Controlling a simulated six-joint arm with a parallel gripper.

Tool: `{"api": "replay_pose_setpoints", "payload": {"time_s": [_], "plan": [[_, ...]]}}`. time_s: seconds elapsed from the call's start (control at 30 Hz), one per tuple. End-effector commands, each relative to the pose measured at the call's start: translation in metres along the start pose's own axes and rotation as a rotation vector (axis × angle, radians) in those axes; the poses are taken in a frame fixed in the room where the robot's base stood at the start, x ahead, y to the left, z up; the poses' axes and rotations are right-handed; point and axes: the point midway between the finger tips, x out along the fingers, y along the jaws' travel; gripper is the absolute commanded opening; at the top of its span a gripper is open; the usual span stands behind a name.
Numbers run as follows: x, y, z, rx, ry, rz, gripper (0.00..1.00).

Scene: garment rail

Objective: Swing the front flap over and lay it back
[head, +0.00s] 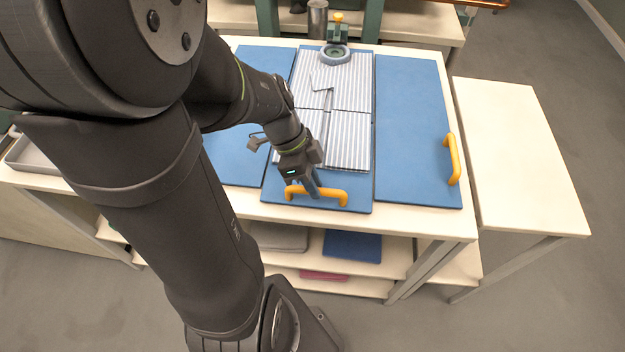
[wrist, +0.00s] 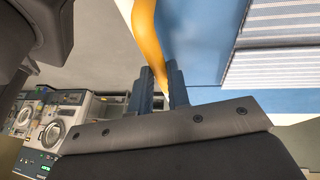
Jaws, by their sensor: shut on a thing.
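The front flap (head: 358,197) is a blue panel at the near middle of the folding board, lying flat in line with the board. It has a yellow handle (head: 330,194) along its near edge. My gripper (head: 314,192) is shut on this handle near its middle. In the wrist view the gripper fingers (wrist: 160,90) close at the yellow handle (wrist: 148,35). A striped grey-and-white garment (head: 350,125) lies flat on the middle panel and reaches onto the upper part of the front flap.
A blue right panel (head: 410,120) with a yellow handle (head: 453,158) lies flat. A left blue panel (head: 232,158) is partly behind my arm. A clamp-like fixture (head: 336,52) stands at the far edge. A bare side table (head: 515,150) stands right. Shelves with folded cloths (head: 352,246) are below.

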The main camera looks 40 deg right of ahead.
Motion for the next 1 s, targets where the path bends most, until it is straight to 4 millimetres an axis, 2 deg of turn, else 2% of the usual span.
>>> {"api": "replay_pose_setpoints", "payload": {"time_s": [0.27, 0.47, 0.7, 0.87, 1.0], "plan": [[-0.007, -0.001, -0.003, -0.009, 0.000, 0.023, 0.00], [-0.027, -0.004, -0.011, -0.041, 0.000, 0.101, 0.00], [-0.070, -0.016, -0.029, -0.106, -0.001, 0.257, 0.00], [-0.102, -0.031, -0.042, -0.102, -0.001, 0.247, 0.00], [-0.129, -0.051, -0.053, -0.103, -0.001, 0.243, 0.00]]}}
